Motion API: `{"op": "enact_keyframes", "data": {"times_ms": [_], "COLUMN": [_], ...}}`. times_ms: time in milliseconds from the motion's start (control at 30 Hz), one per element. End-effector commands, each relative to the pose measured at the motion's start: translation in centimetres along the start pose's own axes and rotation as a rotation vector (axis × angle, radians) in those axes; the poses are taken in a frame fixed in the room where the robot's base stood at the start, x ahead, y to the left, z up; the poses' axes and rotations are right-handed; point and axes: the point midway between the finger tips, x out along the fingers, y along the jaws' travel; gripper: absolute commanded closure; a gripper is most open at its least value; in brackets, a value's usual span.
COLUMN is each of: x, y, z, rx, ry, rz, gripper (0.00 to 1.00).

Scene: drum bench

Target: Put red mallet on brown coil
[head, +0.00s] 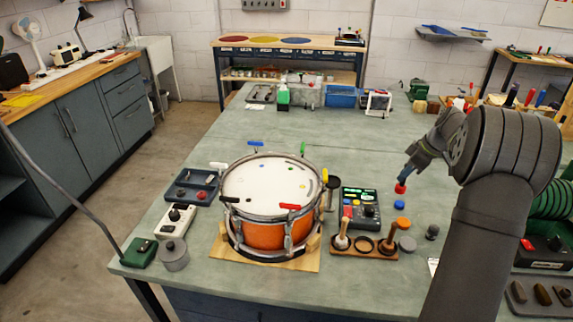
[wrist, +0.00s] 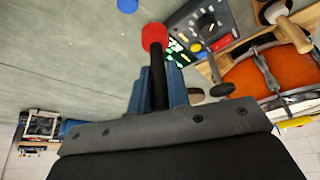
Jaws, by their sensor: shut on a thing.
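The red mallet shows its red head (head: 400,188) just below my gripper (head: 408,173) in the head view. In the wrist view the red head (wrist: 155,37) sits at the far end of a black handle, between the two blue fingers of my gripper (wrist: 158,88). My gripper is shut on this handle, and the head points away from it. A small brown round thing (head: 333,183) stands right of the drum and may be the brown coil; I cannot tell for sure. My gripper is well to the right of it.
An orange drum (head: 262,238) stands on a wooden base. A control box (head: 360,209) and a brown rack (head: 364,252) with wooden-handled tools are to its right. The bench behind the drum is mostly clear.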

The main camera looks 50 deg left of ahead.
Motion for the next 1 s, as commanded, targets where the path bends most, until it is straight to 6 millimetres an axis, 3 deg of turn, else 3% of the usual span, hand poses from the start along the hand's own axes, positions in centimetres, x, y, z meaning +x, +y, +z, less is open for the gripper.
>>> {"op": "enact_keyframes", "data": {"times_ms": [33,267,400,500,700,1000], "x": [-1.0,-4.5,-6.5,-7.6,-9.1,-10.2], "y": [0.3,-0.1,-1.8,-3.2,-5.8,-8.5], "z": [2.9,15.0,22.1,26.0,31.2,35.4], "rx": [0.097,0.551,0.821,0.978,1.198,1.386], "ry": [0.000,0.001,0.000,0.001,0.001,0.001], "rz": [0.040,0.228,0.341,0.406,0.497,0.575], "gripper": [1.00,1.00,1.00,1.00,1.00,1.00]}}
